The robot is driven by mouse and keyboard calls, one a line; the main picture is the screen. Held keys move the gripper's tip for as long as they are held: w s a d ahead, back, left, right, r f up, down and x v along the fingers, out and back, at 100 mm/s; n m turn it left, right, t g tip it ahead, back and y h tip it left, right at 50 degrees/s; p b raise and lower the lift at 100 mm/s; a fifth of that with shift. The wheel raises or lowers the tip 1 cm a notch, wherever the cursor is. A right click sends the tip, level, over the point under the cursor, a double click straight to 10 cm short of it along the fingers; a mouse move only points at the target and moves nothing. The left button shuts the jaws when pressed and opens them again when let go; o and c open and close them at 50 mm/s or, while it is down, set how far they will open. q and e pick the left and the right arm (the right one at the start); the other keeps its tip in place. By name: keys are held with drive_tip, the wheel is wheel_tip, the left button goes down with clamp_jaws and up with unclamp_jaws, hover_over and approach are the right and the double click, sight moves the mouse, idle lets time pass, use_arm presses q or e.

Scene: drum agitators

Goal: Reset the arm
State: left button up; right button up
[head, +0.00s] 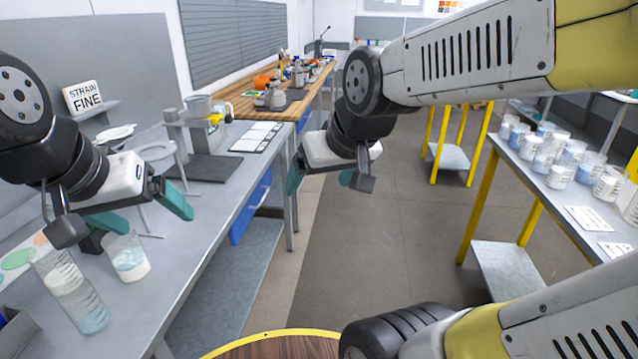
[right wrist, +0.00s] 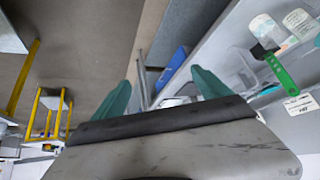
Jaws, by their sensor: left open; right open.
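My left gripper (head: 140,222) is open over the left bench. Its teal fingers are spread above and beside a clear cup (head: 130,258) with pale contents, and nothing shows between them. I cannot tell whether a finger touches the cup. My right gripper (head: 318,180) is open and empty, held in the air over the aisle beside the bench's right edge. Its two teal fingers also show spread apart in the right wrist view (right wrist: 165,88), with floor and bench edge beyond them.
A tall clear cylinder (head: 70,288) stands beside the cup on the left bench (head: 205,215). A stand with a jug (head: 200,106) and a "STRAIN FINE" sign (head: 83,97) are farther back. Several cups (head: 558,176) fill the right table. The aisle floor (head: 400,240) is clear.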

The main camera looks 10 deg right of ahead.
drive_tip(key=shift+m+g, duration=0.4)
drive_tip(key=shift+m, duration=0.2)
drive_tip(key=s, duration=0.3)
drive_tip(key=s+d, duration=0.1)
drive_tip(key=s, duration=0.1)
drive_tip(key=shift+s+r, duration=0.3)
drive_tip(key=shift+r, duration=0.1)
